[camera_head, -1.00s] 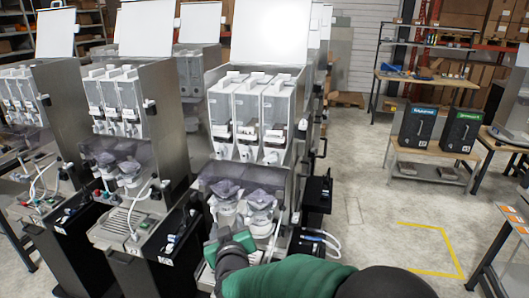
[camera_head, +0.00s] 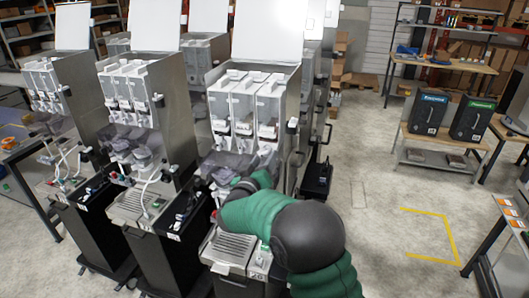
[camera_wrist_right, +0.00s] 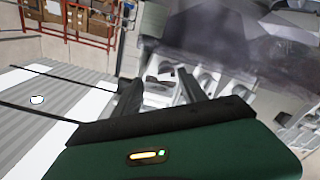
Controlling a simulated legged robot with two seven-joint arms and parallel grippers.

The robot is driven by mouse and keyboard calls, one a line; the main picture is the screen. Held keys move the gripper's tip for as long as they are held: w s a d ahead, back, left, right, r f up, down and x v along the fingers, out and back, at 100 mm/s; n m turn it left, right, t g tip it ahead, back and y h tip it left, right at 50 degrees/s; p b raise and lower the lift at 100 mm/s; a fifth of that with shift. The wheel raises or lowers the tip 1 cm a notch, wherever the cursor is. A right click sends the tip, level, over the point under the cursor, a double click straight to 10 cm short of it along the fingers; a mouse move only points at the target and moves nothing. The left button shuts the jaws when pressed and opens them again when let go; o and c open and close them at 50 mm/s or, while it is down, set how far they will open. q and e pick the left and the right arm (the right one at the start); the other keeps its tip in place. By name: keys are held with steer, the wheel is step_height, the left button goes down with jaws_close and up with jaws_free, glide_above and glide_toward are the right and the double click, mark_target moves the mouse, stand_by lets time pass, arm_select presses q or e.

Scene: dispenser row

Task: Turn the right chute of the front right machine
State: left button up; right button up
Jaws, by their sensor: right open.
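The front right machine (camera_head: 292,100) stands in the middle of the head view, with clear canisters (camera_head: 242,105) side by side. Below them is a smoky, see-through part (camera_head: 222,168) over the chute area. My right arm reaches up to this area from the lower right and covers much of it, so I cannot make out the right chute. My right gripper (camera_head: 243,186) is at the chute area, mostly hidden by the arm. In the wrist view its two dark fingers (camera_wrist_right: 162,82) are apart, with pale blurred machine parts beyond them. Contact cannot be told. My left gripper is out of view.
A ribbed drip tray (camera_head: 235,246) is below my right arm. Another machine (camera_head: 130,95) stands close on the left. Open floor (camera_head: 365,215) with a yellow marking lies to the right. Two black boxes stand on a bench (camera_head: 445,140) further back.

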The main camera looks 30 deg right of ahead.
steer(key=shift+w+d+f, duration=0.25)
steer(key=shift+w+d, duration=0.6)
steer(key=shift+w, duration=0.15)
steer(key=shift+w+a+r, duration=0.1)
steer(key=shift+a+r, duration=0.15)
steer(key=shift+a, duration=0.9)
steer(key=shift+c, duration=2.2)
steer(key=shift+s+d, duration=0.2)
steer(key=shift+d, duration=0.45)
jaws_close()
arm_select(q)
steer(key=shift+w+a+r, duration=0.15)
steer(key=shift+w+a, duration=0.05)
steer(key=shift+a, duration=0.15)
arm_select(e)
steer(key=shift+w+a+f, duration=0.1)
